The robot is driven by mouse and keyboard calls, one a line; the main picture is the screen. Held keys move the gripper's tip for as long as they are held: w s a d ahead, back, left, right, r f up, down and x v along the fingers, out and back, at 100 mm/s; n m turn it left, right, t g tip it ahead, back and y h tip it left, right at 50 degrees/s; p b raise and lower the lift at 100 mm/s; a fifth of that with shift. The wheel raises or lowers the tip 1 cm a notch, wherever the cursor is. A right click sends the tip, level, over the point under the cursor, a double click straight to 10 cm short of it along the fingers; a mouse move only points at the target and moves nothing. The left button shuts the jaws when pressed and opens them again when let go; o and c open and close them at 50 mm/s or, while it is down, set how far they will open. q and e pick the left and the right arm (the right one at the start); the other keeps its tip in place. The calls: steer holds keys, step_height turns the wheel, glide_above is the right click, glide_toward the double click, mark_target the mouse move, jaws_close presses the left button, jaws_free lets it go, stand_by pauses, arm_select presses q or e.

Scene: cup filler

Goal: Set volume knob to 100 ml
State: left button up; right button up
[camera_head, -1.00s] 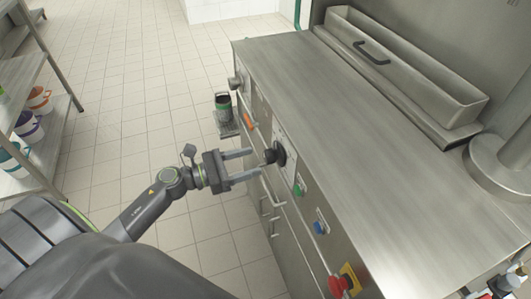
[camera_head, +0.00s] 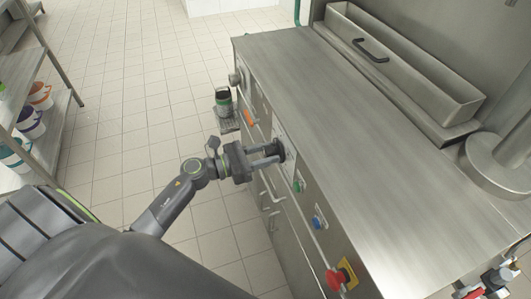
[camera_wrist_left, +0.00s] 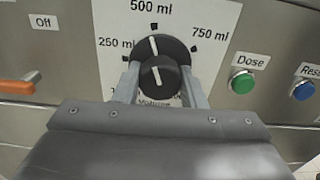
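The black volume knob (camera_wrist_left: 160,78) sits on a white dial plate (camera_wrist_left: 115,18) marked 250 ml, 500 ml and 750 ml. Its white pointer lines point up and slightly left, close to the 500 ml mark. The lower part of the scale is hidden behind my gripper. My left gripper (camera_wrist_left: 160,88) has one finger on each side of the knob, close against it. In the head view, the left gripper (camera_head: 271,154) reaches the knob (camera_head: 275,149) on the machine's front. My right gripper is not in view.
A green Dose button (camera_wrist_left: 242,82) and a blue button (camera_wrist_left: 303,90) are right of the knob. An orange lever (camera_wrist_left: 18,86) is at left, near "Off". A red emergency button (camera_head: 335,280) is nearer on the machine's front. Floor tiles (camera_head: 110,110) are clear at left.

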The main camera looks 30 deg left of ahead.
arm_select(q)
steer(key=shift+c, duration=0.9)
